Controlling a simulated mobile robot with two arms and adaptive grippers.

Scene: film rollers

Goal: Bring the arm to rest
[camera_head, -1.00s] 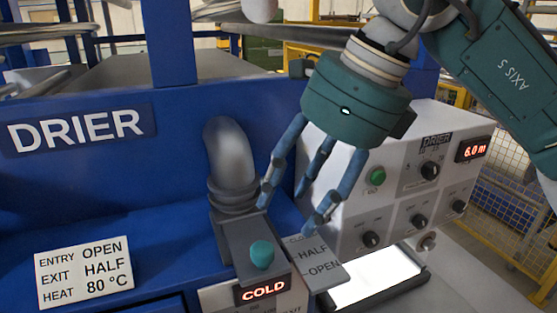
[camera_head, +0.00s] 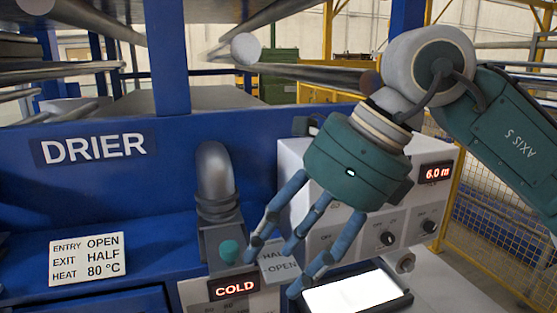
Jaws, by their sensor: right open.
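My right gripper (camera_head: 275,262) is green with three blue fingers, and it points down in the middle of the view. Its fingers are spread and hold nothing that I can see. The fingertips are in front of the grey HALF/OPEN plate (camera_head: 284,267) and hide part of it; I cannot tell whether they touch it. The arm comes in from the upper right. My left gripper does not show.
Left of the fingers are a teal knob (camera_head: 229,251), a grey pipe elbow (camera_head: 214,175) and a red COLD display (camera_head: 234,288). A white control box (camera_head: 293,153) stands behind the gripper. A lit white panel (camera_head: 350,294) lies below right. A settings card (camera_head: 90,258) is at left.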

